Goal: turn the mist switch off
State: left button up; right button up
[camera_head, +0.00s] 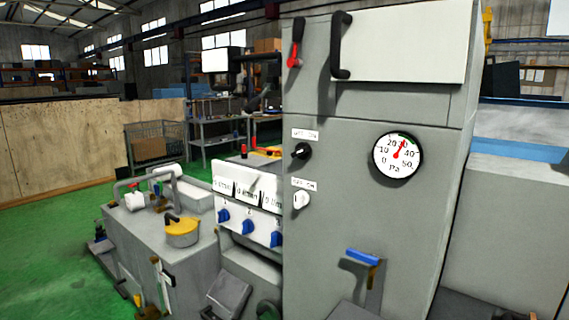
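Two small rotary switches sit on the front of the grey cabinet (350,210), one above the other near its left edge. The upper one is a black knob (301,151) under a white label (305,134). The lower one is a white knob (300,200) under another label (304,184). The lettering is too small to tell which is the mist switch. The exact pointing of either knob is also unclear. Neither of my grippers shows in the head view.
A round gauge (397,155), a red lever (295,56) and a black door handle (340,45) are on the cabinet. A blue-handled valve (363,257) sticks out low. Blue knobs (248,226) line a panel at left. Green floor (55,240) is clear farther left.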

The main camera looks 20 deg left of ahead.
aim_at(303, 151)
jog(key=u, duration=2.1)
jog(key=i, duration=1.5)
jog(key=z, duration=2)
jog(key=i, duration=0.25)
jog(key=z, duration=0.1)
